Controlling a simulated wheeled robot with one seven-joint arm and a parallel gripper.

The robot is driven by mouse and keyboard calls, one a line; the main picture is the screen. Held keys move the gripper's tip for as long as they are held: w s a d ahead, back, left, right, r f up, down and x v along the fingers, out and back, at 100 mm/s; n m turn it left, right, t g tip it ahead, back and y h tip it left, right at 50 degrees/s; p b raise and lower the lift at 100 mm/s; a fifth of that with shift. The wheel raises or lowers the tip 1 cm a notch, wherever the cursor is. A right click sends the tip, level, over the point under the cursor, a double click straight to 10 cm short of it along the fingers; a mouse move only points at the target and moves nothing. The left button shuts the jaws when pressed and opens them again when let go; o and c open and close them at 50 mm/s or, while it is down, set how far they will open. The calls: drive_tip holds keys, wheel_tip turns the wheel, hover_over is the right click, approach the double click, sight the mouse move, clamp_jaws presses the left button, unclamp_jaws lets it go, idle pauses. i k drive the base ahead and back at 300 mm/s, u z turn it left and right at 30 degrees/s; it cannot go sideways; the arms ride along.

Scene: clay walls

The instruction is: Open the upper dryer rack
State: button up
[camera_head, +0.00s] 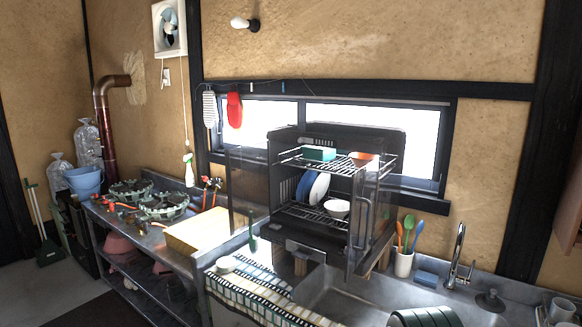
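The dish dryer (308,250) is a dark cabinet on the counter below the window. Its front is open, with a dark door and curved handle (363,222) swung out on the right and a dark panel (243,185) on the left. The upper dryer rack (338,168) is a wire shelf near the top, bearing a teal box-like item (319,153) and an orange dish (363,158). I cannot tell how far the rack is pulled out. The lower rack (308,214) holds upright blue and white plates and a white bowl (336,208). My gripper is not in view.
A sink (365,295) with a faucet (456,255) lies to the dryer's front right. A utensil cup (403,264) stands close by the right door. A striped cloth (265,295) drapes in front, and a wooden board (198,232) lies left.

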sight(308, 166)
drive_tip(key=u, duration=0.35)
drive_tip(key=i, duration=1.1)
drive_tip(key=z, duration=0.1)
